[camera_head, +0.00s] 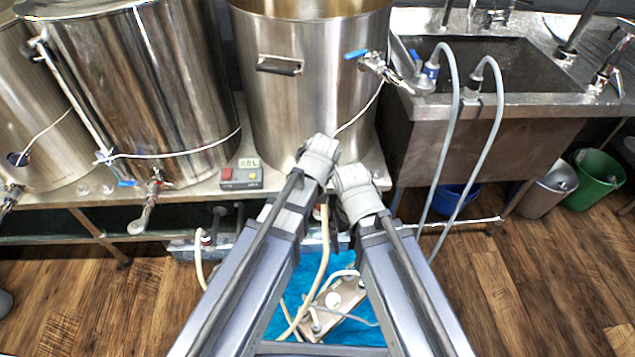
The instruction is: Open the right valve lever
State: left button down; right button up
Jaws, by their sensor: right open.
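The right-hand steel kettle (300,90) stands upright on the steel bench, in the upper middle of the head view. Its valve (378,65) sticks out at the upper right of its wall. The valve's blue lever (356,54) points to the left. My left gripper (321,148) is in front of the kettle's lower wall; its jaws are too unclear to read. My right gripper (353,182) is open, just right of and below the left one. Both grippers are below the lever in the picture and apart from it. The fingertips show poorly.
Another kettle (150,90) stands to the left, with its own blue lever (127,183). A control box (241,175) sits between the kettles. A steel sink (490,75) with grey hoses (489,150) is at the right. Bins (597,178) stand on the wooden floor.

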dwell(0.4)
pick_arm(q)
jog(key=c, duration=0.8)
grip_release()
jog(key=shift+o, duration=0.2)
pick_arm(e)
jog(key=shift+r, duration=0.1)
